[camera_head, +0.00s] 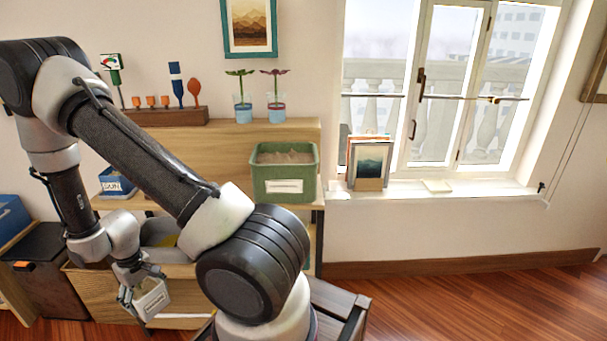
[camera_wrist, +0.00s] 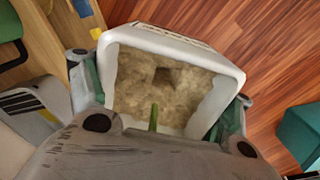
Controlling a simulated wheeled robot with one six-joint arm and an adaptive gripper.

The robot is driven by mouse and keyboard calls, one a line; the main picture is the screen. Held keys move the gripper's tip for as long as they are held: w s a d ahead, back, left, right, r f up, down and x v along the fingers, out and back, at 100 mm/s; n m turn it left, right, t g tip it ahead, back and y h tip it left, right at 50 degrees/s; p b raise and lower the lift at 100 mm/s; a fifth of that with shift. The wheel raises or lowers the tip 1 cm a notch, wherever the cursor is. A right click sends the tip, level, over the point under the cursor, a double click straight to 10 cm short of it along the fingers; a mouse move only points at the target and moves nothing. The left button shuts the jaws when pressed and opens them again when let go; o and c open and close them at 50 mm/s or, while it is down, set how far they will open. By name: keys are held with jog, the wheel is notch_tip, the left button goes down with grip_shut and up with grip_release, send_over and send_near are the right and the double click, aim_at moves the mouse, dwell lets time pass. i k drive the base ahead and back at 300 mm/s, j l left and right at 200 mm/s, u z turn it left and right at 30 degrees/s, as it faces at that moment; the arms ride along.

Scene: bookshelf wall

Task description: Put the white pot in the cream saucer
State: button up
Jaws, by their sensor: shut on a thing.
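My gripper (camera_head: 143,286) is low at the left of the head view, shut on the white pot (camera_head: 153,301), which hangs tilted in front of the shelf with its pale label showing. In the wrist view the white pot (camera_wrist: 222,72) is a squarish, soil-filled container with a small dark hollow in the soil. The fingers of my gripper (camera_wrist: 160,92) press on its two opposite sides. A short green strip overlaps its near edge. A flat cream square, seemingly the cream saucer (camera_head: 437,186), lies on the windowsill at the right, far from my gripper, with nothing on it.
Picture frames (camera_head: 369,163) lean on the windowsill (camera_head: 480,187) left of the saucer. A green planter box (camera_head: 285,174) of soil stands on the wooden shelf (camera_head: 190,147). Two potted plants (camera_head: 244,108) stand higher up. The floor (camera_head: 470,300) at the right is clear.

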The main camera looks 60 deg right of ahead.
aim_at(436, 187)
jog(key=k+z, duration=0.35)
jog(key=z, duration=0.15)
jog(key=k+l+z, duration=0.25)
jog(key=z, duration=0.2)
jog(key=i+l+z, duration=0.1)
jog(key=l, duration=0.25)
jog(key=i+l+z, duration=0.1)
jog(key=l, duration=0.25)
jog(key=i+l+z, duration=0.1)
jog(key=l, duration=0.25)
jog(key=i+l+z, duration=0.1)
jog(key=l, duration=0.25)
jog(key=i+l+z, duration=0.1)
jog(key=l, duration=0.25)
jog(key=i+l, duration=0.15)
jog(key=l, duration=0.15)
jog(key=i+l, duration=0.15)
jog(key=l, duration=0.2)
jog(key=i+l, duration=0.15)
jog(key=l, duration=0.15)
